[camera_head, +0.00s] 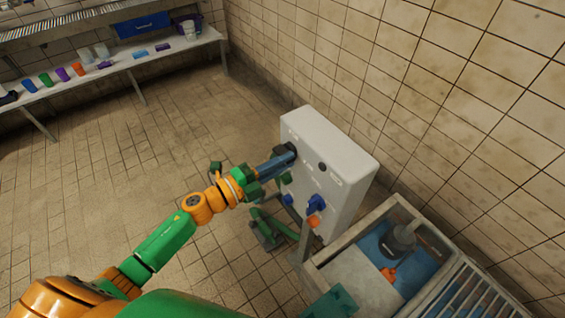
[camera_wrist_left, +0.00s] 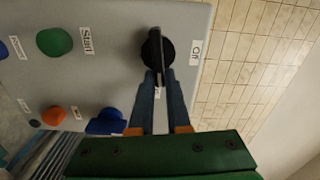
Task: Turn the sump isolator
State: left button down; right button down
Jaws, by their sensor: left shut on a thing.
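The sump isolator is a black round rotary switch with a raised bar handle, on a grey control box (camera_head: 330,165). In the left wrist view its handle (camera_wrist_left: 154,46) stands roughly upright in the picture, with an "Off" label to its right. In the head view the isolator (camera_head: 291,147) is at the box's upper left, partly covered by my fingers. My left gripper (camera_head: 284,158) reaches it from the left; its blue fingers (camera_wrist_left: 158,74) are shut on the lower end of the handle, one on each side. My right gripper is not in view.
The box also carries a green button (camera_wrist_left: 54,42) labelled "Start", an orange button (camera_wrist_left: 53,116) and a blue knob (camera_head: 316,203). A framed basin (camera_head: 345,275) stands close at the right. A bench (camera_head: 120,65) with cups is far left; the floor between is clear.

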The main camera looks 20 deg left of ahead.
pick_arm(q)
jog(key=shift+f+m, duration=0.2)
jog(key=shift+m, duration=0.4)
jog(key=shift+m+b, duration=0.3)
jog(key=shift+b, duration=0.05)
jog(key=c, duration=0.9)
grip_release()
jog(key=b+v, duration=0.1)
jog(key=v, duration=0.6)
